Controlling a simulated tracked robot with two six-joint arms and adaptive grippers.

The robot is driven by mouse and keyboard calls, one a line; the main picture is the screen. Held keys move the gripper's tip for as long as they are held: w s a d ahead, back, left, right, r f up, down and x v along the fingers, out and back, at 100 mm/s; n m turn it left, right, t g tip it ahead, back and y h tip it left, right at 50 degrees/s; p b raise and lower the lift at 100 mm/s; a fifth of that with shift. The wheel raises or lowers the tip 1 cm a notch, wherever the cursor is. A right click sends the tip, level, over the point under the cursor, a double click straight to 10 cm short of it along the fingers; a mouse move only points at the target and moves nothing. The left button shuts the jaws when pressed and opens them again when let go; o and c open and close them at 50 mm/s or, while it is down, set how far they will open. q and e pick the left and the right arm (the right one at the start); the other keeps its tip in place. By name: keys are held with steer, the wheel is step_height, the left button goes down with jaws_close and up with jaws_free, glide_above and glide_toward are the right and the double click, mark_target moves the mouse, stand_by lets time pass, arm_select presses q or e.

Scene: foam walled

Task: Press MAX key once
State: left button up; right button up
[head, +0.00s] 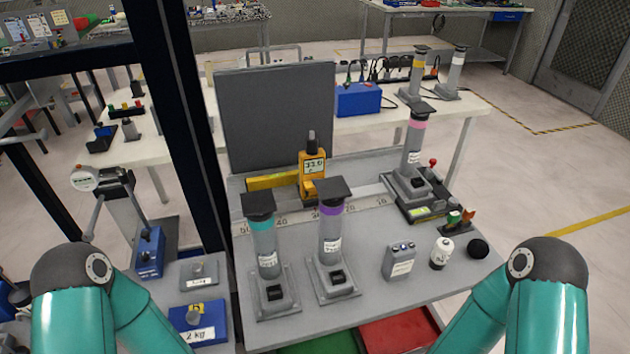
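A yellow handheld meter (312,178) with a dark probe on top and a small lit display stands upright towards the back of the grey bench (375,300). The display seems to read about 33, but it is too small to be sure. A grey box (399,261) with small buttons on top and a white label sits at the right front of the bench. No key marked MAX can be read on either one. Only my teal arm links with dark joints show at the lower left and lower right. Both of my grippers are out of view.
Clear cylinders with a teal band (264,245) and a purple band (331,238) stand in front of the meter. A pink-banded cylinder (413,150) stands right. A grey panel (277,115) rises behind. A white bottle (441,252) and black ball (477,248) lie right.

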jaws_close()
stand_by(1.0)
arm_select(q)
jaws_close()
